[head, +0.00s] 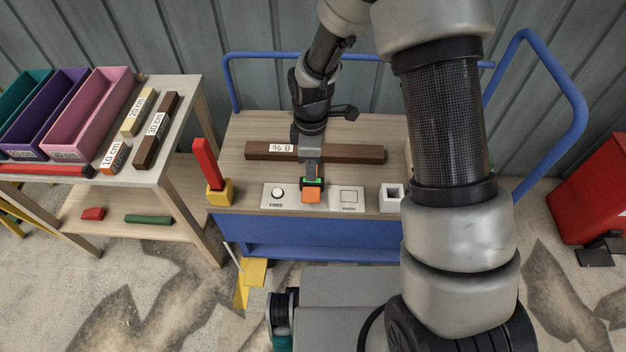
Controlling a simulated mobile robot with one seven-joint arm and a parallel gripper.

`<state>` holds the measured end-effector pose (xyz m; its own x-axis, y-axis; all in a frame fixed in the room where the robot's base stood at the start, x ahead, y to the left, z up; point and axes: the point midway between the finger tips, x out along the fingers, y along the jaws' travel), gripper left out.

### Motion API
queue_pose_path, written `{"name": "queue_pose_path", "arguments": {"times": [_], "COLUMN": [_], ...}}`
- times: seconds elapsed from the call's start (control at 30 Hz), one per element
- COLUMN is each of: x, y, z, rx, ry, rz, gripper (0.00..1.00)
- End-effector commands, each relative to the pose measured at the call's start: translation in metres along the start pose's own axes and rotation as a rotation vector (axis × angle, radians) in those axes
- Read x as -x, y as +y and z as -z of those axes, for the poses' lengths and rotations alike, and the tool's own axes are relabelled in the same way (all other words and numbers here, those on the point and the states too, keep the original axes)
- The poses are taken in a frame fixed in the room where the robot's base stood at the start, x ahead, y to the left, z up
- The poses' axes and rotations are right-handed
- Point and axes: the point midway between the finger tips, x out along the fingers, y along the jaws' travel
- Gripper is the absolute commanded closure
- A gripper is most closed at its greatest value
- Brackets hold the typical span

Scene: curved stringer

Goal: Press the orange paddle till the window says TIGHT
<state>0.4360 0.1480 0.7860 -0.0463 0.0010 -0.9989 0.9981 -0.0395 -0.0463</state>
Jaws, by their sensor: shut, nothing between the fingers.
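The orange paddle (311,196) sits at the front edge of the wooden cart top, between two white plates. The left plate (268,203) has a round white knob and the word FREE below it. The right plate (359,198) has a square outline and small text that I cannot read clearly. My gripper (312,182) is shut and empty, pointing down at the back edge of the paddle. Green and black parts show at its tips. I cannot tell whether it touches the paddle. No TIGHT reading shows.
A brown beam (350,153) with a white label lies across the cart behind the plates, partly under my gripper. A side table (185,100) holds bins and labelled bars.

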Motion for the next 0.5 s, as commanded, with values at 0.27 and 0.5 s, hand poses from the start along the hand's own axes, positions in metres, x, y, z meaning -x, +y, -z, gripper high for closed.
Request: {"name": "queue_pose_path", "arguments": {"times": [0.27, 0.5], "x": [0.050, 0.060], "y": [0.009, 0.011], "z": [0.001, 0.001], "rx": [0.001, 0.001], "ry": [0.002, 0.001], "rz": [-0.002, -0.001], "gripper": [1.00, 1.00]}}
